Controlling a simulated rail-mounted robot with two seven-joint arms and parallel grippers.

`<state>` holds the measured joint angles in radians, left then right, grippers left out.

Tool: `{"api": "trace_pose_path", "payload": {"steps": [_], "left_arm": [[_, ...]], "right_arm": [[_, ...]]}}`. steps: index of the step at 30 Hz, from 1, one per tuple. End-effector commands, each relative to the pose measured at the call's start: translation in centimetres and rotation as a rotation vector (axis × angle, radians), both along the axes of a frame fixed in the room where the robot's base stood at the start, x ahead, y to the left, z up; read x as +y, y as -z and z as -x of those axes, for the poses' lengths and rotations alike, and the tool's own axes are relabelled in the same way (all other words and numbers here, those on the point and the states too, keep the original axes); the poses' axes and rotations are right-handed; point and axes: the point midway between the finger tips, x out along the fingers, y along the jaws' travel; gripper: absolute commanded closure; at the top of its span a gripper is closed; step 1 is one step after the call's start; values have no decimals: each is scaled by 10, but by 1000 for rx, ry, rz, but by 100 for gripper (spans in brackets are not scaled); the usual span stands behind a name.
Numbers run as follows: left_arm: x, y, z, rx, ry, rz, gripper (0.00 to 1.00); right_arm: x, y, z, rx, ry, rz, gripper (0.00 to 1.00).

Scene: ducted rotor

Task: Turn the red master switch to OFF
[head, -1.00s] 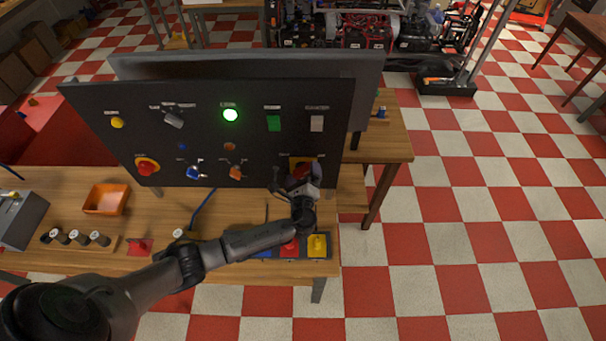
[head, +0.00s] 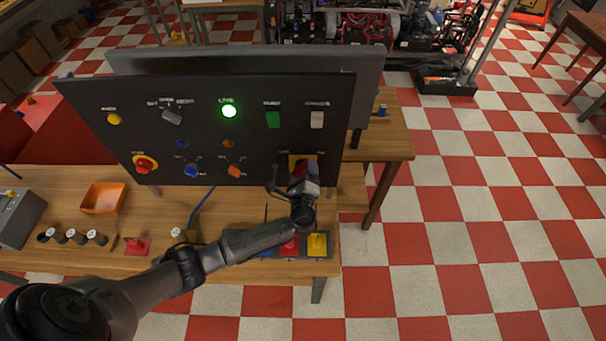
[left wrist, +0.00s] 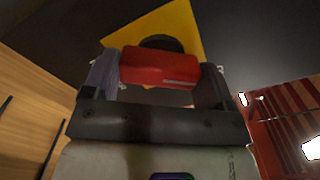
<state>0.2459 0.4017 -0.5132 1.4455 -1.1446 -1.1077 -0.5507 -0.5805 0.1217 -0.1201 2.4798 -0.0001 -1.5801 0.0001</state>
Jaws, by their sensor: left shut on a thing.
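The red master switch (left wrist: 158,68) shows in the left wrist view as a red handle on a round black hub, in front of a yellow plate (left wrist: 172,24). In the head view the yellow plate (head: 295,160) is at the lower right of the black panel, and my gripper mostly covers the switch. My left gripper (left wrist: 158,75) is shut on the red handle, one finger at each end of it. It also shows in the head view (head: 296,178). The switch's labels are too small to read. My right gripper is in neither view.
The black panel (head: 215,140) also holds a lit green LIVE lamp (head: 229,111), a red button on yellow (head: 145,165), and blue (head: 192,170) and orange (head: 234,170) knobs. An orange tray (head: 103,198) and coloured blocks, one yellow (head: 317,244), are on the wooden table (head: 65,180).

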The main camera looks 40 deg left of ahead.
Motion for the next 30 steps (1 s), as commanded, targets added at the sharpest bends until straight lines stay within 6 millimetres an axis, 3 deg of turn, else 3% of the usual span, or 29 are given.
{"api": "trace_pose_path", "payload": {"steps": [1,30], "left_arm": [[0,5,0,-26,-1,32,45],[0,6,0,-615,-2,738,45]], "right_arm": [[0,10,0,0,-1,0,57],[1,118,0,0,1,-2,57]]}}
